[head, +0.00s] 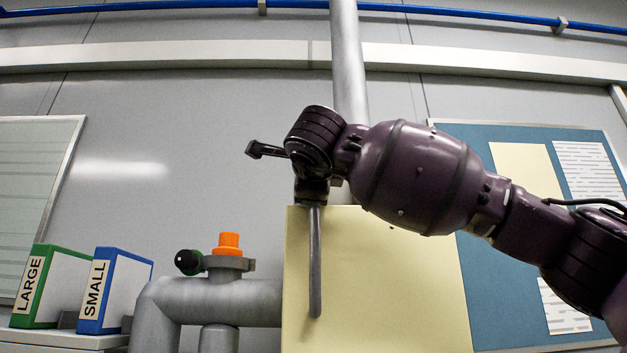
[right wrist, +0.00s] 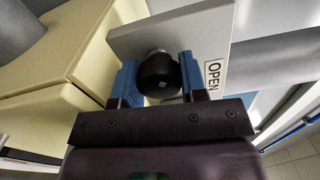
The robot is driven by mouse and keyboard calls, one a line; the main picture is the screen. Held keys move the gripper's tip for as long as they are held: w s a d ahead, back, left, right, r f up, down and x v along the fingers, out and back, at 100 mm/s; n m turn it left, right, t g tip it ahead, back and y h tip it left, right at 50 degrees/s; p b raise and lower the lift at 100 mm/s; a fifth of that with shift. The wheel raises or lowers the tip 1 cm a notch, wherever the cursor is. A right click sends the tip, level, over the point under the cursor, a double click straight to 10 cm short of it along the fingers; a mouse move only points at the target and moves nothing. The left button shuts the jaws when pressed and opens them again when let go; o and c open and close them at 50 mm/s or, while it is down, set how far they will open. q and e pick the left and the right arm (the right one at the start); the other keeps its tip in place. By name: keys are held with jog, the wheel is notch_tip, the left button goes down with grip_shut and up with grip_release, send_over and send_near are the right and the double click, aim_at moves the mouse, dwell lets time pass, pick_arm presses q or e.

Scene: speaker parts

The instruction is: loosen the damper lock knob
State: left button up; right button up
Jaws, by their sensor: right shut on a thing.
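The damper lock knob (right wrist: 160,77) is a round black knob in the right wrist view. It sits against a pale grey plate (right wrist: 188,32). My right gripper (right wrist: 157,80) is shut on the knob, with one blue finger on each side of it. In the head view my purple right arm comes in from the right, and its wrist is above the front of a pale yellow box (head: 385,290). The knob and the fingertips cannot be made out there. My left gripper is not in view.
An OPEN label (right wrist: 213,75) is on the plate. A grey bar (head: 315,265) hangs before the box. Left of it are a grey pipe with an orange cap (head: 229,243) and a black-ended knob (head: 188,262). Green (head: 55,285) and blue (head: 115,292) binders stand far left.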

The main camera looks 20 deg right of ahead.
jog(key=n, duration=0.2)
jog(key=shift+r+n+p, duration=0.1)
jog(key=shift+n+p, duration=0.75)
jog(key=shift+n, duration=1.15)
jog(key=o, duration=0.8)
jog(key=shift+o, duration=0.6)
jog(key=shift+w+f, duration=0.1)
jog(key=shift+f, duration=0.1)
jog(key=shift+a, duration=0.1)
jog(key=shift+f, duration=0.15)
